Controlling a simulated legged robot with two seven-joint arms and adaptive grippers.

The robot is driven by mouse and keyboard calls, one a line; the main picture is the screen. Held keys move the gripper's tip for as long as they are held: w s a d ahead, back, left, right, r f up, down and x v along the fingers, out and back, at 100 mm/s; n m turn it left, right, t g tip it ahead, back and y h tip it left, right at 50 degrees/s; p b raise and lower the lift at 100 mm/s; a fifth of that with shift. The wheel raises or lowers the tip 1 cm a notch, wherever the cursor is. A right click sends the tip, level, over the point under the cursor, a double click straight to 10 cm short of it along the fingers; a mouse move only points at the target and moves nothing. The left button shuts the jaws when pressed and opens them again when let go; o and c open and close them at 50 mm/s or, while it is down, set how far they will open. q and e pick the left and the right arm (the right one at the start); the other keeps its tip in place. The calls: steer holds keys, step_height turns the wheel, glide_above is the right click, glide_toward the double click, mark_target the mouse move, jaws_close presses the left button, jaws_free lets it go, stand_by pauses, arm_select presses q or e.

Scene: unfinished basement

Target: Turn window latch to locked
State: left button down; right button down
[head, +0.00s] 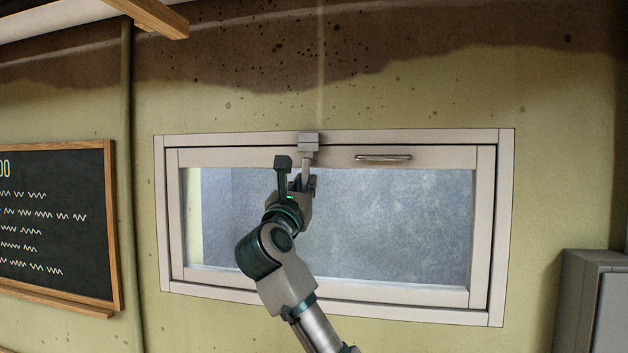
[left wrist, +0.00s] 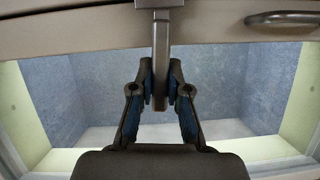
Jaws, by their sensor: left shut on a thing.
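The window (head: 400,230) is a wide white-framed pane set in the wall, and its sash sits in the frame. The window latch (head: 308,142) is a grey block at the top middle of the frame with a lever hanging down from it. In the left wrist view the latch lever (left wrist: 160,50) points straight down. My left gripper (head: 303,183) is at the lower end of the lever. In the left wrist view its fingers (left wrist: 160,95) are shut on the lever from both sides. My right gripper is not in view.
A metal handle (head: 383,157) is on the sash's top rail, right of the latch. A chalkboard (head: 55,220) hangs at left beside a vertical pipe (head: 127,180). A grey cabinet (head: 585,300) stands at lower right. A wooden beam (head: 150,15) is overhead.

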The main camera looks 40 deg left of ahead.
arm_select(q)
steer(key=shift+w+d+f+n+y, duration=0.2)
steer(key=shift+w+n+y, duration=0.2)
steer(key=shift+n, duration=0.3)
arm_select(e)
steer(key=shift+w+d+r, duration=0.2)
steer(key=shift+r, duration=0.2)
arm_select(q)
steer(key=shift+a+g+p, duration=0.1)
steer(key=shift+g+p, duration=0.2)
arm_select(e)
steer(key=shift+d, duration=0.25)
arm_select(q)
steer(key=c, duration=1.1)
jaws_free()
steer(key=shift+n, duration=0.3)
steer(key=v, duration=1.1)
steer(key=shift+d+f, duration=0.35)
steer(key=shift+a, duration=0.2)
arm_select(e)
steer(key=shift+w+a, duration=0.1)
